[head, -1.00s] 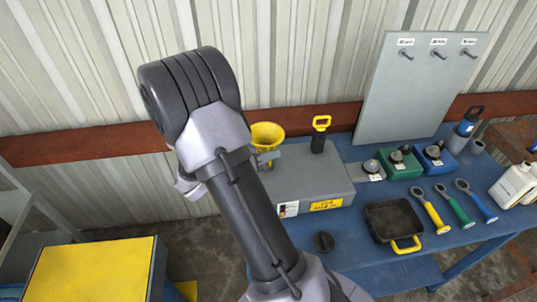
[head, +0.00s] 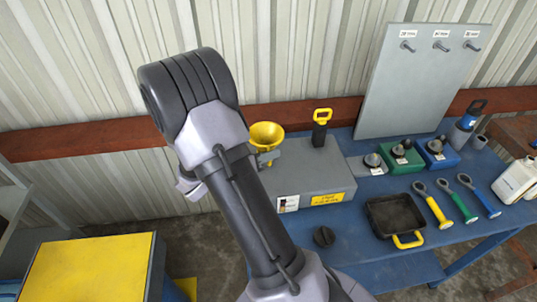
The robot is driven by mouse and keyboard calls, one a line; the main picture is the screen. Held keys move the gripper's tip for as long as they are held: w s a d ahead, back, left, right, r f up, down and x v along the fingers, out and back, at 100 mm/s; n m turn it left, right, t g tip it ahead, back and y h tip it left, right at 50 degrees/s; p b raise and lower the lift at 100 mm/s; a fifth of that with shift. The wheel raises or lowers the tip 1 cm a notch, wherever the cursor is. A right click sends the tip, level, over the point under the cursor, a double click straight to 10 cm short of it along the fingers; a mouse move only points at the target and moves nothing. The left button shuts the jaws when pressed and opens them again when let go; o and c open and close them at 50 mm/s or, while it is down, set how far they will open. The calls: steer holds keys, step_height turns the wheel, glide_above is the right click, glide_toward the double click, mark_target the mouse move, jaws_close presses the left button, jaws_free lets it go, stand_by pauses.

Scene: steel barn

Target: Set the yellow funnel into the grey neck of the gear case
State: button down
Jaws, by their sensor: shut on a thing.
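The yellow funnel (head: 267,135) is upright, mouth up, at the back left corner of the grey gear case (head: 312,178) on the blue bench. My gripper (head: 268,157) shows only as a small grey part below the funnel's cone, shut on the funnel; my arm hides the rest of it. The funnel's lower end and the case's grey neck cannot be made out, so I cannot tell whether the spout is over, in or beside the neck.
A yellow-handled black piece (head: 321,128) stands up at the back of the case. A black pan (head: 395,215) and several tools lie to the right. A yellow-topped box (head: 90,268) stands at lower left.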

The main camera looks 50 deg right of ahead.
steer(key=c, duration=1.3)
jaws_free()
steer(key=shift+o, duration=0.2)
steer(key=p+v, duration=0.3)
steer(key=v, duration=1.4)
steer(key=shift+a, duration=0.25)
steer(key=shift+r, duration=0.25)
